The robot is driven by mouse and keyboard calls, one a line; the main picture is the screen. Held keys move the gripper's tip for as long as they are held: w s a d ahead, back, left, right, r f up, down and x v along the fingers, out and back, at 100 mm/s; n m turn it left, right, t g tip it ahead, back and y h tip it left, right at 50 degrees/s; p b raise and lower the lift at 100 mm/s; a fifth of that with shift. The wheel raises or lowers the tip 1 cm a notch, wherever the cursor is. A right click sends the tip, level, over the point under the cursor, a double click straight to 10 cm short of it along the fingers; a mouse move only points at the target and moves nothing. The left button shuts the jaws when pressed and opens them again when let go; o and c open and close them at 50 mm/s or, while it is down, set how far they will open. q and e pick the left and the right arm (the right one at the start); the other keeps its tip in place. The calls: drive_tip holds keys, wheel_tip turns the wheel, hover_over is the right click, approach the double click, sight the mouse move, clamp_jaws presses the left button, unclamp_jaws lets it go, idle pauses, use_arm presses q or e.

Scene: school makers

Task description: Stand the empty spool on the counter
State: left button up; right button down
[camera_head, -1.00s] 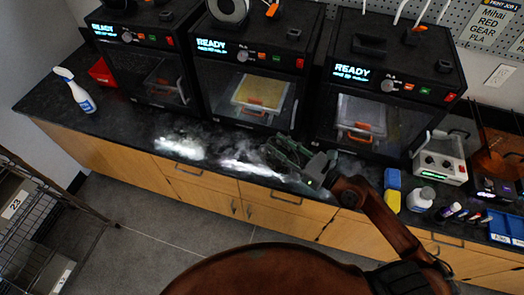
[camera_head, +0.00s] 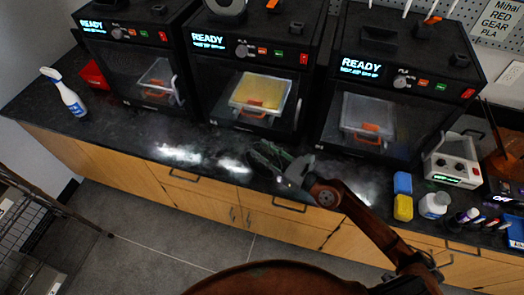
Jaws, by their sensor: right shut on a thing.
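My right gripper (camera_head: 270,160) is low over the black counter (camera_head: 130,135), in front of the middle printer. It is shut on a dark thing that blends with the counter; it looks to be the empty spool, but its outline is hard to make out. I cannot tell whether it touches the counter or whether it is upright. My left gripper is not in view.
Three black printers (camera_head: 250,70) reading READY line the counter's back. A spray bottle (camera_head: 65,95) and red bin (camera_head: 94,74) stand left. The front-left counter is clear.

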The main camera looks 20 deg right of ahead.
drive_tip(key=shift+r, duration=0.2)
drive_tip(key=shift+f, duration=0.25)
drive_tip(key=c, duration=1.4)
unclamp_jaws()
drive_tip(key=shift+r, duration=0.1)
drive_tip(key=shift+r, duration=0.25)
use_arm(q)
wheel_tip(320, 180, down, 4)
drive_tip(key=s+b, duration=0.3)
drive_tip(key=b, duration=0.2)
use_arm(e)
drive_tip(key=v, duration=0.6)
drive_tip(key=f+v, duration=0.1)
drive_tip(key=v, duration=0.2)
drive_tip(key=shift+s+d, duration=0.15)
drive_tip(key=shift+s, duration=0.05)
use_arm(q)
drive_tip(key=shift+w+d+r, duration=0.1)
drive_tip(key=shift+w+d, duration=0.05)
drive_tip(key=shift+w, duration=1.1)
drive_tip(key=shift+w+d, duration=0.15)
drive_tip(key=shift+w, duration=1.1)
use_arm(e)
drive_tip(key=shift+s+d+r, duration=0.2)
drive_tip(key=shift+s+d, duration=0.15)
drive_tip(key=shift+s, duration=0.2)
drive_tip(key=shift+s+d+r, duration=0.15)
drive_tip(key=shift+s+d, duration=0.2)
drive_tip(key=shift+s, duration=0.2)
